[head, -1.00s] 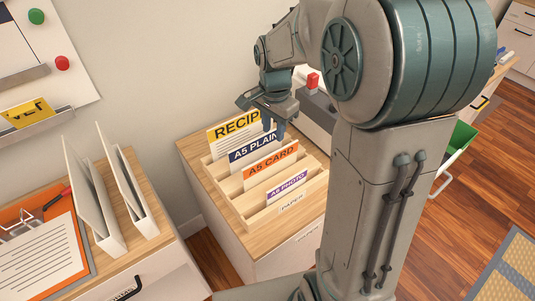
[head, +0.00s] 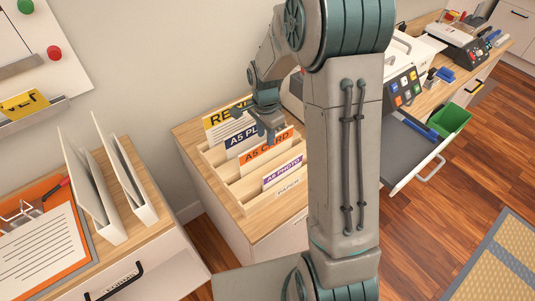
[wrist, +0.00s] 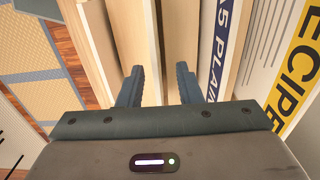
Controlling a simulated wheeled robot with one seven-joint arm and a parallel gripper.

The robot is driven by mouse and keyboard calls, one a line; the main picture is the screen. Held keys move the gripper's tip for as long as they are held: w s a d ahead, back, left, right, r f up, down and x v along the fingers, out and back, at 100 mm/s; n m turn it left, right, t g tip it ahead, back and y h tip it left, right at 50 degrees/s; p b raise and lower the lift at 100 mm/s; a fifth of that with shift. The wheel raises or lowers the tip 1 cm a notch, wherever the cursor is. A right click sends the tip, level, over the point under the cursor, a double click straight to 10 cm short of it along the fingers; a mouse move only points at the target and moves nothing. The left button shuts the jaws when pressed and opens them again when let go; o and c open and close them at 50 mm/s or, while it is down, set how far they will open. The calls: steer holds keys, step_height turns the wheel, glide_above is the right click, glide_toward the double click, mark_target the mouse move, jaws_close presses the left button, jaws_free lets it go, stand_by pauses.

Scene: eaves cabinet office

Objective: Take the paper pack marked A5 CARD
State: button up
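The A5 CARD pack (head: 268,150), with an orange label, stands in a slot of the wooden paper rack (head: 244,205), behind the A5 PHOTO pack (head: 283,174) and in front of the A5 PLAIN pack (head: 240,139). My gripper (head: 266,132) is just above the A5 CARD pack's top edge in the head view. In the wrist view its two fingers (wrist: 158,88) are apart, with pale rack dividers or pack edges beneath. The A5 PLAIN label (wrist: 222,45) shows right of the fingers. No orange label shows there, and I cannot tell whether a finger touches the pack.
A yellow-labelled RECIPE pack (head: 226,116) stands at the rack's back. White file holders (head: 125,185) stand on the left cabinet. A machine with coloured buttons (head: 402,88), an open drawer (head: 410,150) and a green bin (head: 449,120) are at the right.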

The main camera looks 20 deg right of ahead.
mark_target(267, 155)
steer(key=shift+s+d+f+p, duration=0.1)
steer(key=shift+f+p, duration=0.1)
steer(key=shift+f, duration=0.95)
steer(key=shift+s+d+f+p, duration=0.1)
steer(key=shift+f+p, duration=0.1)
steer(key=shift+f, duration=0.95)
jaws_close()
